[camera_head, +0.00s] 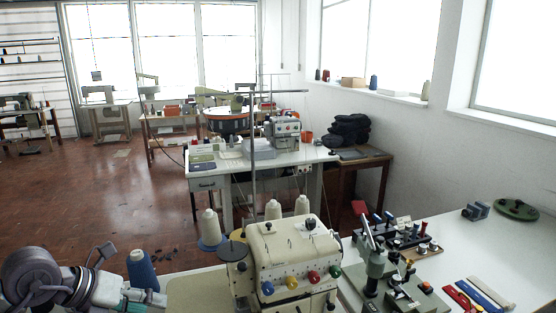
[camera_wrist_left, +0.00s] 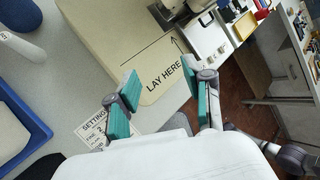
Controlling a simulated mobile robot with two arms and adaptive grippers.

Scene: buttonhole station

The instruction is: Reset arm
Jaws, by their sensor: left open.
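My left arm enters the head view at the lower left. Its gripper (camera_head: 135,302) is at the bottom edge, partly cut off, beside a blue thread cone (camera_head: 142,270). In the left wrist view the two teal-padded fingers of my left gripper (camera_wrist_left: 160,100) are spread apart with nothing between them. Beyond them is a beige surface (camera_wrist_left: 110,38) marked "LAY HERE". A white card (camera_wrist_left: 93,131) headed "SETTING" is partly hidden behind the left finger. My right gripper is not in view.
A cream sewing machine (camera_head: 292,255) with coloured knobs stands close at the bottom middle. A green-grey device (camera_head: 376,262) and several tools are on the right of the white table (camera_head: 455,245). A blue-rimmed tray (camera_wrist_left: 42,130) lies left in the wrist view.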

